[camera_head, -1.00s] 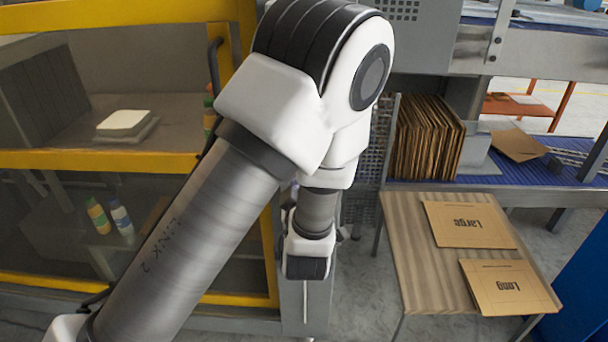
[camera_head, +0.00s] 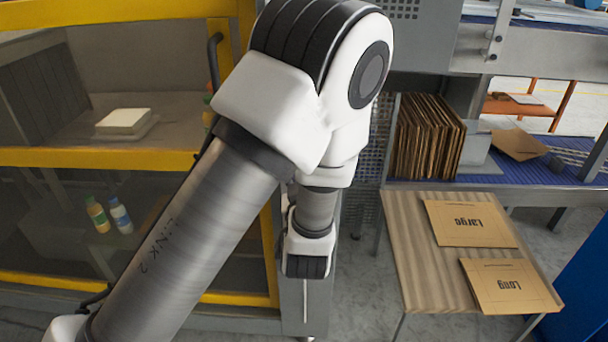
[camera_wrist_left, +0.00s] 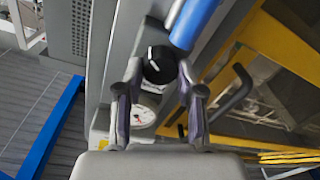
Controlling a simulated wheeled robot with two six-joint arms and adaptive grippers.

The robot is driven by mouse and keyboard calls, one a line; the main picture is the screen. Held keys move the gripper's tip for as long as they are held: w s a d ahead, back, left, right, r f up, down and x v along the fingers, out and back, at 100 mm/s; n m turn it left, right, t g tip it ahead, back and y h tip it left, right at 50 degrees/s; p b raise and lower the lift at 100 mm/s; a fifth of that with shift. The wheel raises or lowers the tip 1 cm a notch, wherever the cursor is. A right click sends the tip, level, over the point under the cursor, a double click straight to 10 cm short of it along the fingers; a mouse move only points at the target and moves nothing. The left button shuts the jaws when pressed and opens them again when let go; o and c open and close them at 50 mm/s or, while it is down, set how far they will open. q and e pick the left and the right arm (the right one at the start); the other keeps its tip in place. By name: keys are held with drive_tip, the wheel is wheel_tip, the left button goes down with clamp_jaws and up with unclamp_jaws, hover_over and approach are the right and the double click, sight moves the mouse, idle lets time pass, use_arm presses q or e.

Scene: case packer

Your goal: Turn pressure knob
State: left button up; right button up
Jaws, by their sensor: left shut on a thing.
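The pressure knob (camera_wrist_left: 158,66) is round and black with a pale mark, and it shows in the left wrist view between my fingertips. My left gripper (camera_wrist_left: 160,74) is shut on it, one finger on each side. A round white gauge with a red needle (camera_wrist_left: 143,112) sits just below the knob, partly covered by the gripper. In the head view my left arm blocks the knob, the gauge and the fingertips. My right gripper is in neither view.
A blue cylinder (camera_wrist_left: 194,22) is close above the knob. The yellow-framed enclosure (camera_head: 100,160) with a black handle is beside my arm. A wooden table (camera_head: 410,250) with carton blanks stands to the right, below upright cardboard sheets (camera_head: 430,137).

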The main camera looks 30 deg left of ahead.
use_arm(q)
drive_tip(key=m, duration=0.3)
drive_tip(key=shift+m, duration=0.4)
drive_tip(key=shift+m+t, duration=0.3)
drive_tip(key=shift+m, duration=1.7)
drive_tip(key=o, duration=1.1)
drive_tip(key=shift+w, duration=0.1)
drive_tip(key=shift+o, duration=0.2)
